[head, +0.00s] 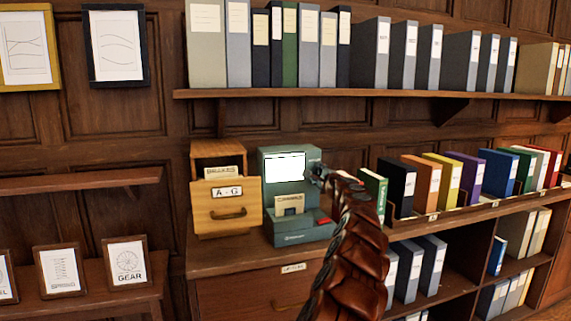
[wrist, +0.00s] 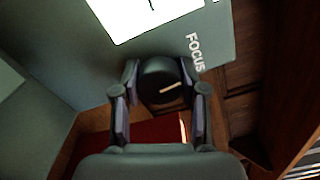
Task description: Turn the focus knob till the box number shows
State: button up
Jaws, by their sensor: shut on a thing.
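The green microfilm-style viewer (head: 273,221) stands on the wooden cabinet, with a lit white screen (head: 285,167). In the head view the screen looks blank; in the wrist view only part of the bright screen (wrist: 150,12) shows, with a short dark mark and no readable number. The black focus knob (wrist: 162,80) has a pale pointer line and sits below the word FOCUS. My gripper (wrist: 160,86) is shut on the knob, one finger on each side. In the head view my gripper (head: 318,174) is at the viewer's right side, and my arm hides the knob.
A wooden card drawer box (head: 227,206) marked A - G stands left of the viewer. A card labelled CANNERS (head: 289,203) sits on the viewer's front. Coloured binders (head: 433,182) fill the shelf to the right, close to my arm. A shelf (head: 330,94) of binders runs above.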

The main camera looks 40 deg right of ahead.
dwell(0.3)
dwell(0.4)
jog(key=o, duration=1.1)
jog(key=shift+o, duration=0.2)
